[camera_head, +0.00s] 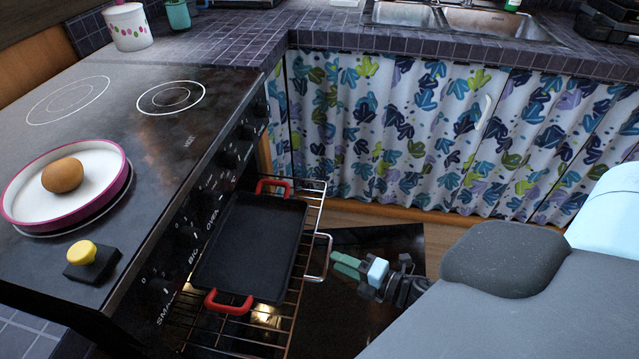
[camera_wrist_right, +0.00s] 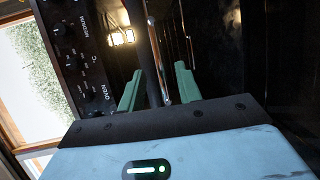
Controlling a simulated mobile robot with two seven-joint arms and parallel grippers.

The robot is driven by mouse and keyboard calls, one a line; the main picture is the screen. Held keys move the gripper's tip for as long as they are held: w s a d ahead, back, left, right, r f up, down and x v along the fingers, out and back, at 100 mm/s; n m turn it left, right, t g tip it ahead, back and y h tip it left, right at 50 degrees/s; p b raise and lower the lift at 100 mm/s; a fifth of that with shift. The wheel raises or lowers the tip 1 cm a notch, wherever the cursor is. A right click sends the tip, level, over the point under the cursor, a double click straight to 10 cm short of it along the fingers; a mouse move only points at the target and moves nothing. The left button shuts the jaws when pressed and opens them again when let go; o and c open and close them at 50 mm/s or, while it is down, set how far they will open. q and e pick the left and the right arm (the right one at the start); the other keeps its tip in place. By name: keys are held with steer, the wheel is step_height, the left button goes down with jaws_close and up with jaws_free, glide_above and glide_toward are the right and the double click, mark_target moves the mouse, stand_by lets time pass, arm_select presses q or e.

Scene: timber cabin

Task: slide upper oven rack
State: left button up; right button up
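The upper oven rack (camera_head: 312,225), a wire grid, sticks out of the black oven in the head view. A looped metal handle (camera_head: 328,258) is on its front edge. My right gripper (camera_head: 345,265), with green fingers, is just right of that handle. In the right wrist view my right gripper (camera_wrist_right: 158,88) has its fingers apart, and a shiny metal bar (camera_wrist_right: 155,50) shows in line with the gap between them. I cannot tell whether the fingers touch it. My left gripper is not in view.
A black tray (camera_head: 250,245) with red handles lies on the rack. On the stove top are a pink-rimmed plate (camera_head: 95,208) with an egg (camera_head: 62,175) and a black item with a yellow knob (camera_head: 82,253). A dark, glossy panel (camera_head: 385,240) lies low beneath my gripper. Patterned curtains (camera_head: 400,140) hang behind.

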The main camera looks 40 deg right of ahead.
steer(key=x, duration=0.6)
steer(key=shift+w, duration=0.25)
steer(key=shift+a+f, duration=0.1)
steer(key=shift+s, duration=0.1)
steer(key=c, duration=0.7)
steer(key=shift+f, duration=0.1)
jaws_close()
